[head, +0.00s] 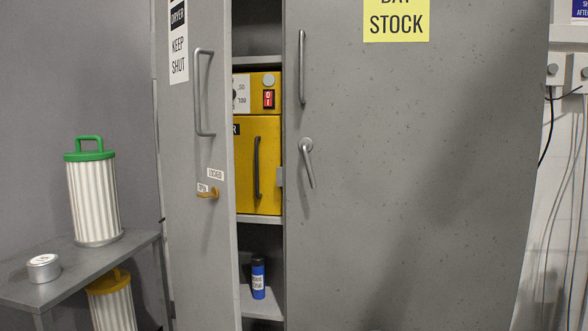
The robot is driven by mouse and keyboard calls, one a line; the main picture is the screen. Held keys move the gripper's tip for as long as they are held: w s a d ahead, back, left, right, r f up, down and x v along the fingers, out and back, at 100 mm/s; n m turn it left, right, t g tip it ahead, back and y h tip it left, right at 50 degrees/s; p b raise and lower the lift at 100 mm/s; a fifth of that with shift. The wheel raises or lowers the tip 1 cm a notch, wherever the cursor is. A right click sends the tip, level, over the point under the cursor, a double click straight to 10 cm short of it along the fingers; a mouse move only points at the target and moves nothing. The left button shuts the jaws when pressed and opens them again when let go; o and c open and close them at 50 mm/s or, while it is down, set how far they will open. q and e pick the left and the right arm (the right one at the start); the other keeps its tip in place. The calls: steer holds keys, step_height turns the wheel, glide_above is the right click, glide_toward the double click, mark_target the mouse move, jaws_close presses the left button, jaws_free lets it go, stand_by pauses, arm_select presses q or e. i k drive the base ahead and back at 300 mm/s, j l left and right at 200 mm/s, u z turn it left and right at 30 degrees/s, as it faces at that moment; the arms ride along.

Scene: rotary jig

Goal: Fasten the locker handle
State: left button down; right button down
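A grey metal locker stands ahead of me. Its left door (184,255) is ajar, with a dark gap beside the right door (420,190). A small brass-yellow handle (207,193) sits low on the left door and lies roughly level, beside a small label that seems to read OPEN. A label that seems to read LOCKED (215,174) is just above it. A grey lever handle (308,162) on the right door hangs down, slightly slanted. Upright grey pull bars are on the left door (202,92) and right door (302,67). Neither of my grippers is in view.
Inside the locker are a yellow unit (262,135) with a red switch and a blue bottle (258,279). At left, a grey bench (120,250) holds a green-lidded ribbed canister (93,195) and a small round tin (43,267). A yellow-lidded canister (112,305) stands lower. Cables (560,200) hang at right.

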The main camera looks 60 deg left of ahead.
mark_target(306, 156)
steer(key=u, duration=1.9)
steer(key=i+l+u, duration=0.1)
steer(key=i+l, duration=0.15)
steer(key=i, duration=0.2)
steer(key=i+l+u, duration=0.15)
steer(key=i, duration=0.3)
steer(key=k+l+z, duration=0.1)
steer(key=i+u, duration=0.1)
steer(key=i+l, duration=0.05)
steer(key=i, duration=0.05)
